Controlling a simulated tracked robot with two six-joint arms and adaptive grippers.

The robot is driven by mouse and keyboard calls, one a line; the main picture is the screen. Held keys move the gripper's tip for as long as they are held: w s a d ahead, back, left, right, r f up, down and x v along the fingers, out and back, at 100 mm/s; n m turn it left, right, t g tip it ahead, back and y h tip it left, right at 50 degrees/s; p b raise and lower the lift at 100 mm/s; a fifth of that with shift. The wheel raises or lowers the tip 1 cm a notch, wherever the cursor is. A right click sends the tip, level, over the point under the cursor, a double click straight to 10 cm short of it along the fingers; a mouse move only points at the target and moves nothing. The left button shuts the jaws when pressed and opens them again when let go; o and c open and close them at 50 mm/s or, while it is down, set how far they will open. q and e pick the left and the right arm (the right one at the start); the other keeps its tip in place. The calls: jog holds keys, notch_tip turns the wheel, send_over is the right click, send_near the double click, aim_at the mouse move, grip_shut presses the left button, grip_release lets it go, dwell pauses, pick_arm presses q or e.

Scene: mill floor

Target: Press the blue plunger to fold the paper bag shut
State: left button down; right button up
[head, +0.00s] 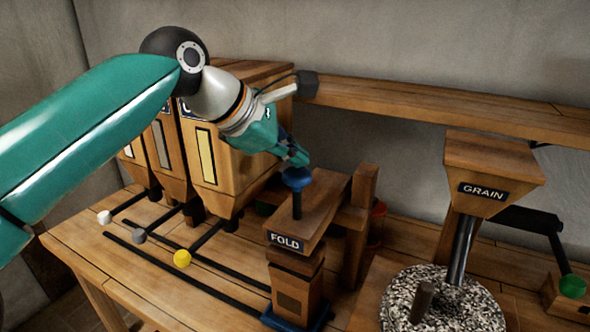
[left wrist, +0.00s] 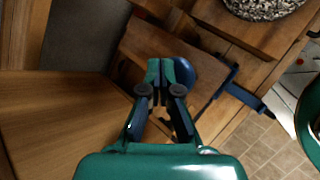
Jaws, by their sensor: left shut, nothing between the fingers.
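The blue plunger (head: 296,178) is a round blue knob on a dark rod, standing up from the wooden block marked FOLD (head: 318,205). In the left wrist view the blue knob (left wrist: 190,72) shows just past the fingertips, partly hidden by them. My left gripper (head: 300,158) is shut and empty, its fingertips just above the knob; it also shows in the left wrist view (left wrist: 160,70). I cannot tell whether the tips touch the knob. No paper bag can be made out. My right gripper is not in view.
At the right are a GRAIN hopper (head: 492,165) and a round speckled millstone (head: 450,305). A wooden beam (head: 430,105) runs along the wall.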

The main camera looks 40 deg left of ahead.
aim_at(291, 174)
pick_arm(q)
jog(key=shift+f+b, duration=1.65)
jog(key=shift+f, duration=0.45)
dwell(1.4)
jog(key=shift+r, duration=0.1)
jog(key=shift+r+p, duration=2.45)
jog(key=shift+p, duration=0.15)
notch_tip(291, 174, up, 5)
jog(key=p, duration=0.5)
